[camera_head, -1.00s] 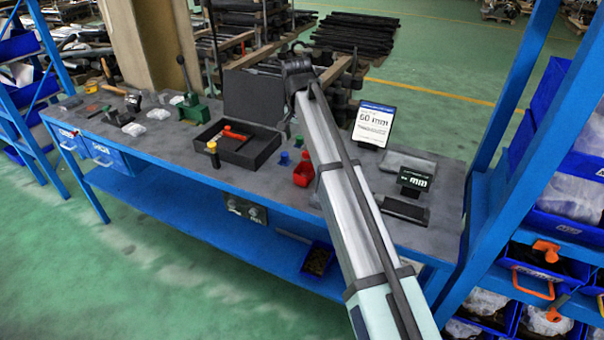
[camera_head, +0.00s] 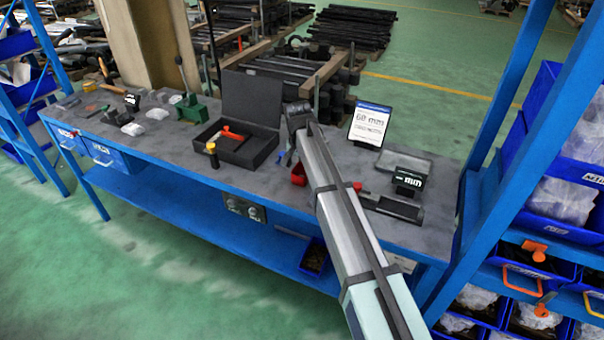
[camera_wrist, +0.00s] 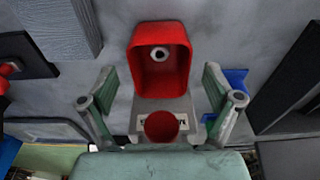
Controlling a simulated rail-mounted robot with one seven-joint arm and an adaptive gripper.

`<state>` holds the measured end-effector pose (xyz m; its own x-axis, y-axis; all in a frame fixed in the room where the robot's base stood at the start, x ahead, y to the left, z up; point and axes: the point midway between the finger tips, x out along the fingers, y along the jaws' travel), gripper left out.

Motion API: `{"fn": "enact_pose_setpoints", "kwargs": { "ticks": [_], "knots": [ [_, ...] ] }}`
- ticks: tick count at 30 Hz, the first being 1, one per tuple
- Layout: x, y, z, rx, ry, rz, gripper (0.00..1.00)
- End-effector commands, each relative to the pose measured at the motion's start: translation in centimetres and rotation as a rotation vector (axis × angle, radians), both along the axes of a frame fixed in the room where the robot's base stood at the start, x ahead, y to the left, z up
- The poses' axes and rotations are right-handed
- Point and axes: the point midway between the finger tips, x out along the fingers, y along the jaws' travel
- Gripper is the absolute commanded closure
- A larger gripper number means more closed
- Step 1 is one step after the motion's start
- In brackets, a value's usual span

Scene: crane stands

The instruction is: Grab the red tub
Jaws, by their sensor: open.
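The red tub (camera_wrist: 160,80) is an open, rounded-square bin at upper centre in the wrist view, with a small dark-centred ring inside. In the head view, a small part of the tub (camera_head: 298,175) shows on the grey bench top; my arm hides much of it. My gripper (camera_wrist: 159,84) is open, with one green-grey finger at each side of the tub's lower part. The fingers look apart from it; the height between them is hard to tell. In the head view, my gripper (camera_head: 288,157) is over the bench beside the tub, partly hidden by my arm.
A round red piece (camera_wrist: 160,127) lies below the tub, and a blue piece (camera_wrist: 236,80) is behind the right finger. An open black case (camera_head: 245,148), a yellow-topped cylinder (camera_head: 212,155) and a sign (camera_head: 371,122) stand on the bench. A blue rack (camera_head: 500,150) rises at right.

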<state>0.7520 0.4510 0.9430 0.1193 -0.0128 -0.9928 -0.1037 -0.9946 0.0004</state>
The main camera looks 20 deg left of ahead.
Motion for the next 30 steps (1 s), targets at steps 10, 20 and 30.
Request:
{"fn": "enact_pose_setpoints", "kwargs": {
  "ticks": [10, 20, 30],
  "knots": [
    [0.12, -0.01, -1.26, 0.001, -0.001, 0.000, 0.10],
    [0.12, 0.00, -1.22, 0.001, -0.001, 0.000, 0.77],
    [0.15, 0.01, -1.00, 0.001, -0.001, 0.000, 0.77]
  ]
}}
